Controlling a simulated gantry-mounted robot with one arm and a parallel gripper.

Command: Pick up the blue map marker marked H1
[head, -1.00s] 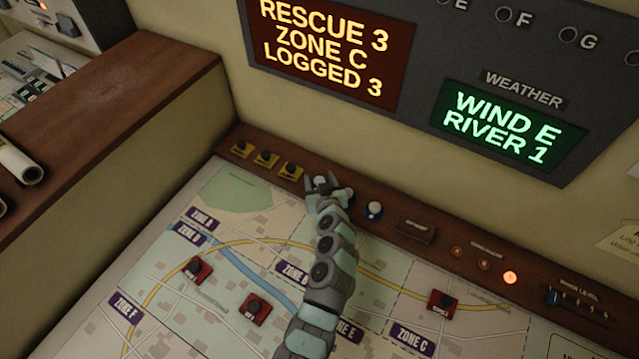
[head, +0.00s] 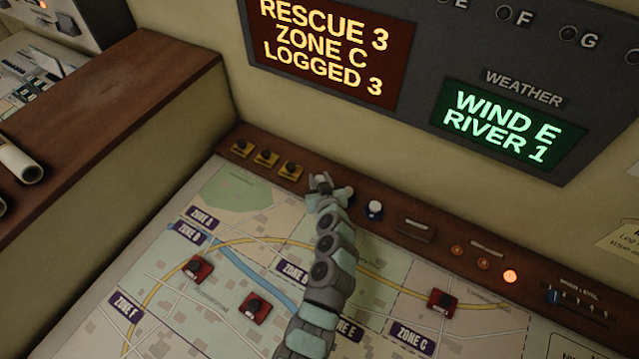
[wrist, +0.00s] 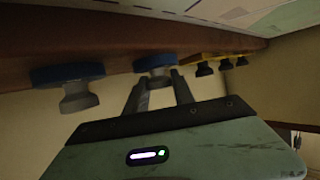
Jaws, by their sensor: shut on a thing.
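My gripper (head: 322,184) is at the brown ledge behind the map, its fingers shut on the knob of a blue marker. The wrist view, which is upside down, shows the fingers (wrist: 158,80) on either side of the grey knob under this blue marker's base (wrist: 155,62). I cannot read its H1 mark. In the head view my gripper mostly hides it. Another blue marker (head: 374,210) with a pale knob stands just to the right on the ledge. It also shows in the wrist view (wrist: 68,75), apart from the fingers.
Several yellow markers (head: 265,158) stand left of my gripper on the ledge. Red markers (head: 254,306) sit on the map (head: 200,320). A small dark block (head: 415,230) and a lit orange button (head: 510,276) are farther right. The wall with displays rises behind.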

